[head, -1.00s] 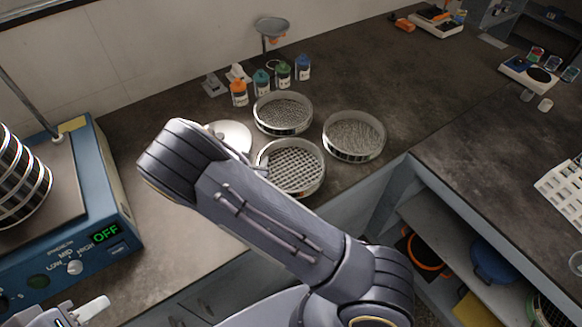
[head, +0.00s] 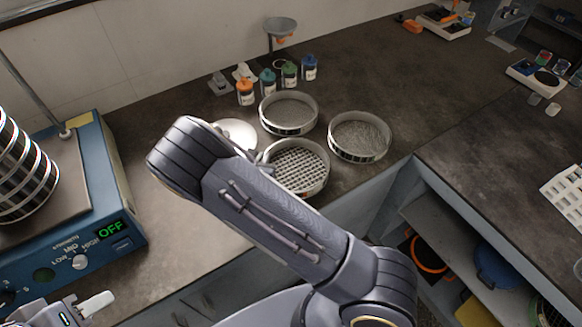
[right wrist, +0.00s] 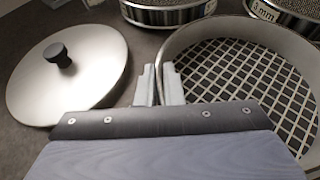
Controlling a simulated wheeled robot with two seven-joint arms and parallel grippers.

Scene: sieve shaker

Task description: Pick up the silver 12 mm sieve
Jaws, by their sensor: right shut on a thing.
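The silver sieve with the coarsest mesh (head: 298,165) stands on the counter near its front edge; its size label does not show. It also fills the right side of the right wrist view (right wrist: 245,85). My right gripper (right wrist: 160,85) is shut on the left part of its rim, one finger on each side of the wall. In the head view my right forearm covers most of that gripper. My left gripper (head: 85,312) is at the bottom left corner, partly cut off, with one pale finger showing and its opening unclear.
Two finer sieves (head: 288,113) (head: 360,136) stand close behind and right. A round silver lid (right wrist: 70,75) with a black knob lies left. Several capped bottles (head: 268,82) stand behind. The blue shaker (head: 115,220) with a sieve stack, display OFF, is at left.

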